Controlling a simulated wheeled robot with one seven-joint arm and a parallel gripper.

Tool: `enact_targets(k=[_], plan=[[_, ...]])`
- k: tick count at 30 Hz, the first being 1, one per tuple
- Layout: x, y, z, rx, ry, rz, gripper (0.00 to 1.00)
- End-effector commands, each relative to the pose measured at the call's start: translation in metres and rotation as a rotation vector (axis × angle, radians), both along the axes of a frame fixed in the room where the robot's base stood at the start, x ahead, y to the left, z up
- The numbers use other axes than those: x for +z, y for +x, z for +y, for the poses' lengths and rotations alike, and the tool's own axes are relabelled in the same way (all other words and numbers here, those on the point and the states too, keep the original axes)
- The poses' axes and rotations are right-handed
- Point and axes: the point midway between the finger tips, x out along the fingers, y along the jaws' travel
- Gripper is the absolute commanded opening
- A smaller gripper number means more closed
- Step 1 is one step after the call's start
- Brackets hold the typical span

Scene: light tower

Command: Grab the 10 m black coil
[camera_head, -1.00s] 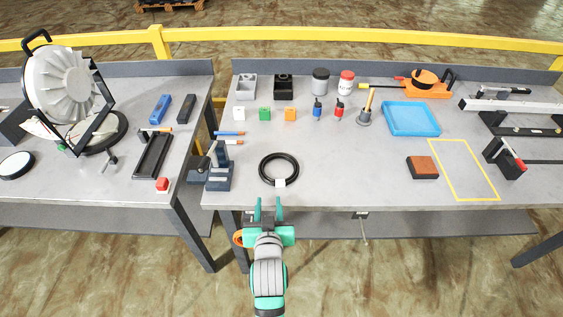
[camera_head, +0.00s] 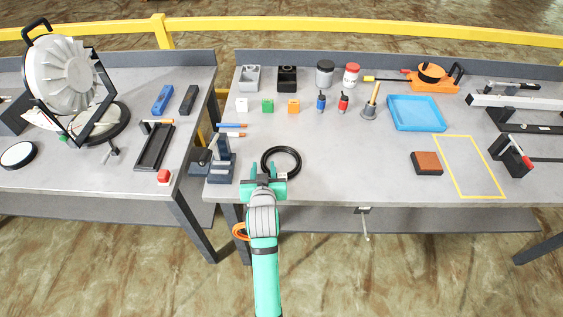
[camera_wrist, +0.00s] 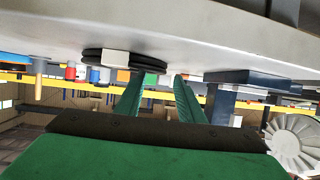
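The black coil (camera_head: 299,162) lies flat as a ring near the front edge of the right-hand workbench, with a small white tag (camera_wrist: 114,58) on its near side. In the wrist view, which looks upside down, the coil (camera_wrist: 152,63) shows edge-on beyond the fingertips. My gripper (camera_head: 264,168) is at the coil's near left side, overlapping it in the head view. Its two green fingers (camera_wrist: 158,95) are apart with nothing between them. I cannot tell whether a finger touches the coil.
A dark blue clamp-like stand (camera_head: 221,162) is close on the left of my gripper. Two screwdriver-like tools (camera_head: 231,126) lie behind it. A brown block (camera_head: 427,162) and blue tray (camera_head: 416,113) are to the right. The bench between is clear.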

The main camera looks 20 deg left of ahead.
Motion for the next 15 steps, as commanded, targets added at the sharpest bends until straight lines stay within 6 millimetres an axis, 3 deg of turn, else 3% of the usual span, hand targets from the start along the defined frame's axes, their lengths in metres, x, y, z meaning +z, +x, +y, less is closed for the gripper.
enact_targets(k=[6, 15], plan=[[-0.010, 0.022, 0.010, 0.000, 0.000, 0.000, 0.35], [-0.012, 0.026, 0.011, -0.001, 0.001, -0.001, 0.35]])
